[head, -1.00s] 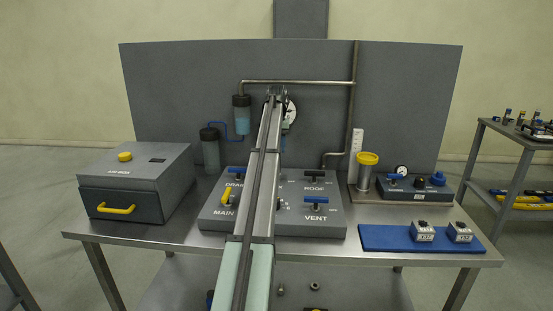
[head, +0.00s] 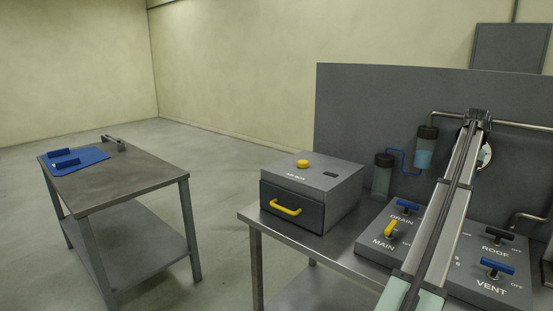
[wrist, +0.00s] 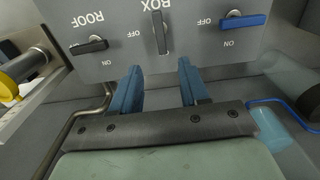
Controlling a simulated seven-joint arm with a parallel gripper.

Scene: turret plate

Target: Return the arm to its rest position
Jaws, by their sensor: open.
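My arm reaches over the valve panel (head: 510,285) in the head view, its far end in front of the grey backboard. My gripper (wrist: 160,68) is open in the wrist view, with two blue fingers apart and nothing between them. Beyond the fingertips lie the panel's black ROOF handle (wrist: 88,46), black BOX handle (wrist: 159,32) and a blue handle (wrist: 243,21). The fingers look clear of the handles. In the head view the arm hides the panel's middle, and the fingers cannot be made out.
A grey box (head: 315,180) with a yellow-handled drawer stands left of the panel. Cylinders with pale blue liquid (head: 425,150) and pipes are close to the arm's far end. A side table (head: 130,185) with a blue mat (head: 90,158) stands at left, with open floor between.

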